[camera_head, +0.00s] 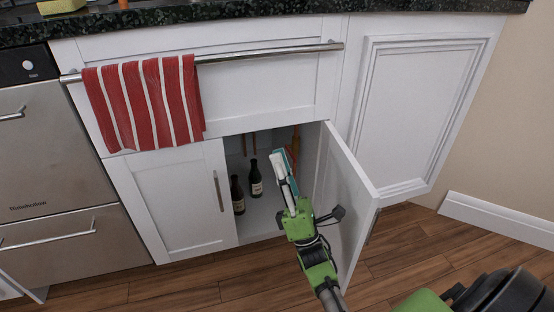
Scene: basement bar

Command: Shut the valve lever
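My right gripper (281,160) reaches through the open right half of a white lower cabinet. Its pale, teal-edged fingers point inward and up, and I cannot tell whether they are open or shut. A thin orange-red upright piece (295,138) shows just behind the fingertips, at the right inside the cabinet. It may be part of the valve or its pipe, but the lever itself is not clear and is at least partly hidden by my gripper. Whether my gripper touches it cannot be seen. My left gripper is not in view.
The open cabinet door (345,198) stands close to the right of my arm. Two dark bottles, one (255,179) and another (238,194), stand inside left of my gripper. The left door (178,200) is closed. A red striped towel (145,103) hangs from the rail above.

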